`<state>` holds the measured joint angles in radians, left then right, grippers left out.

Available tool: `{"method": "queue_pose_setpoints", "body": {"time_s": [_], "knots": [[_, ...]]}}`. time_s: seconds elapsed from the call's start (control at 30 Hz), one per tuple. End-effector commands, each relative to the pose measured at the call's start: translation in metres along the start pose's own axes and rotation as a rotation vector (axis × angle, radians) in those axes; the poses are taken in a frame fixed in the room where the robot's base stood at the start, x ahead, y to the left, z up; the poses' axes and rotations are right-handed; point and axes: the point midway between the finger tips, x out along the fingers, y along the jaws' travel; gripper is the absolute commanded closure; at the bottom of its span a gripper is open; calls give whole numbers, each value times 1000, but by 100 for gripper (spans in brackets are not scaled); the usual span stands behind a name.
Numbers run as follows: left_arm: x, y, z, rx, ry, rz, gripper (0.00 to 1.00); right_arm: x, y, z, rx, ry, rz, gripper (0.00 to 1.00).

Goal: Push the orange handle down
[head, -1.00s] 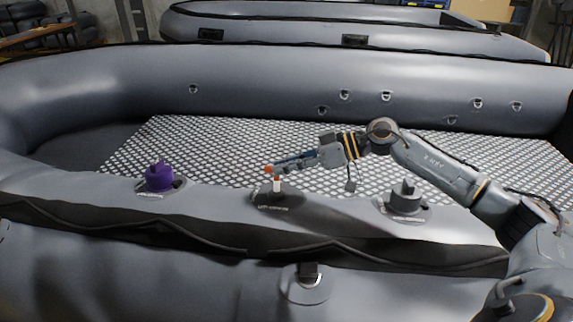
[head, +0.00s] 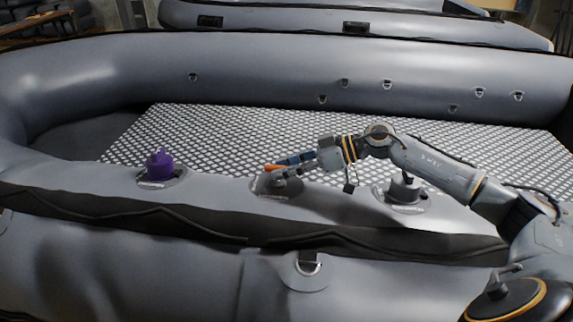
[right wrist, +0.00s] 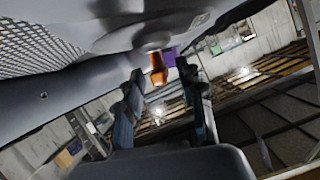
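The orange handle (head: 273,168) is on the middle grey valve (head: 268,188), on top of the near boat tube. Its orange part lies roughly level in the head view. My right gripper (head: 284,172) comes in from the right, with its fingertips at the handle and valve. In the right wrist view the handle (right wrist: 158,70) shows between and just beyond the two parted fingers of my right gripper (right wrist: 160,78). The gripper is open. I cannot tell whether a finger touches the handle. My left gripper is not in view.
A purple valve (head: 160,168) stands to the left on the same tube, and a grey valve (head: 405,191) stands to the right under my right arm. The patterned boat floor (head: 220,130) lies behind. Another boat (head: 280,38) is at the back.

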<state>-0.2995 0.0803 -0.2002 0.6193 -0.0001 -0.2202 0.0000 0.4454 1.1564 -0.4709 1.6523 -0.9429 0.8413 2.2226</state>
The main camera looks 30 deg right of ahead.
Motion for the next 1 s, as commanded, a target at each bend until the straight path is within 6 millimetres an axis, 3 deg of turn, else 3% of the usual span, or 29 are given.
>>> {"method": "queue_pose_setpoints", "body": {"time_s": [0.33, 0.7, 1.0], "knots": [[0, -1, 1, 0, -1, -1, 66, -13, 1, 0, 2, -1, 3, 62], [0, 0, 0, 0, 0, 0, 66, -88, 1, 2, 5, -7, 3, 62], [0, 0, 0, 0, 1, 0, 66, -116, 1, 2, 3, -4, 3, 62]]}}
